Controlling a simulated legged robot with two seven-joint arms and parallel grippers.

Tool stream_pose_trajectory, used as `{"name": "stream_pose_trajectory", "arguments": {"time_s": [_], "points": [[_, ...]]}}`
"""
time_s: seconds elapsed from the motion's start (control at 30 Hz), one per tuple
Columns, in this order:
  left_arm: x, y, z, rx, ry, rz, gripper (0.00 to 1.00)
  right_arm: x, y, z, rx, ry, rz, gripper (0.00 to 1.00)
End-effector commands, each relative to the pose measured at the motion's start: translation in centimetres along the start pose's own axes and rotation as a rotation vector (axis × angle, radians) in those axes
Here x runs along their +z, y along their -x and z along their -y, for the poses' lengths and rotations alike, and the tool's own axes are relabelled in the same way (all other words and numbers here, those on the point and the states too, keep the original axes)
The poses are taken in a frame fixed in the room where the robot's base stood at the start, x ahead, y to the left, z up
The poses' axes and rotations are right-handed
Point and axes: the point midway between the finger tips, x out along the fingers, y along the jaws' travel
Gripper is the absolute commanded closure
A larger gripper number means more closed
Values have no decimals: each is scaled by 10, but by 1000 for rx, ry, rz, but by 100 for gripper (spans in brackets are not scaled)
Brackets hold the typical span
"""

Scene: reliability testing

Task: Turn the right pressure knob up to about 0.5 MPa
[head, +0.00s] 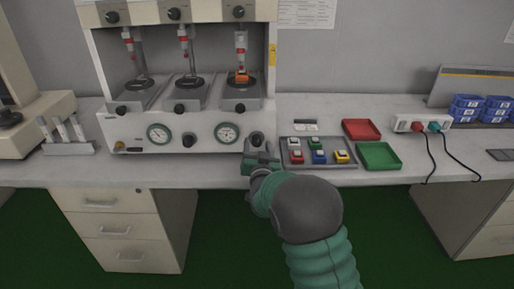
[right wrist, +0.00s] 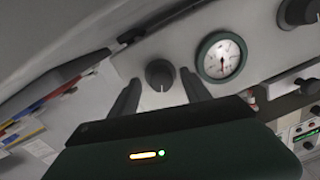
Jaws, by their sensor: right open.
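The right pressure knob (head: 257,138) is a dark round knob at the right end of the machine's front panel. The right gauge (head: 227,133), round with a green rim, is left of it; its reading is too small to tell. My right gripper (head: 258,153) is at the panel just below the knob. In the right wrist view the knob (right wrist: 159,74) shows between the two open fingers (right wrist: 160,90), with a gap on each side, and the gauge (right wrist: 221,56) shows beside it. I cannot tell whether the fingertips reach around the knob. My left gripper is out of view.
The left gauge (head: 158,134) and left knob (head: 189,139) are on the same panel. A grey tray (head: 330,161) of coloured blocks stands right of my gripper, with red (head: 361,129) and green (head: 379,155) trays beyond. A power strip (head: 408,123) with cables is farther right.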

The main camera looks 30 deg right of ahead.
Motion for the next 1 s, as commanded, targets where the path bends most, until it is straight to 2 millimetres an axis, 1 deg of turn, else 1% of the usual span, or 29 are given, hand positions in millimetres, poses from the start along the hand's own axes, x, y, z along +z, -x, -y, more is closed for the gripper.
{"name": "stream_pose_trajectory", "arguments": {"time_s": [0.03,0.1,0.37,0.47,0.8,0.9,1.0], "points": [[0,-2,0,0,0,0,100,1,-6,0,0,0,-1,44],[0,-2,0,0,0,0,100,0,-11,0,-1,0,0,44],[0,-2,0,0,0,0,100,0,-13,0,-1,0,0,44],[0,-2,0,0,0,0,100,0,-13,0,-1,0,0,56],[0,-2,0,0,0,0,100,0,-12,0,-1,0,0,100],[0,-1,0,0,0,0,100,-1,-12,0,-1,5,1,100],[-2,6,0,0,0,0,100,-3,-12,1,0,81,6,100]]}}
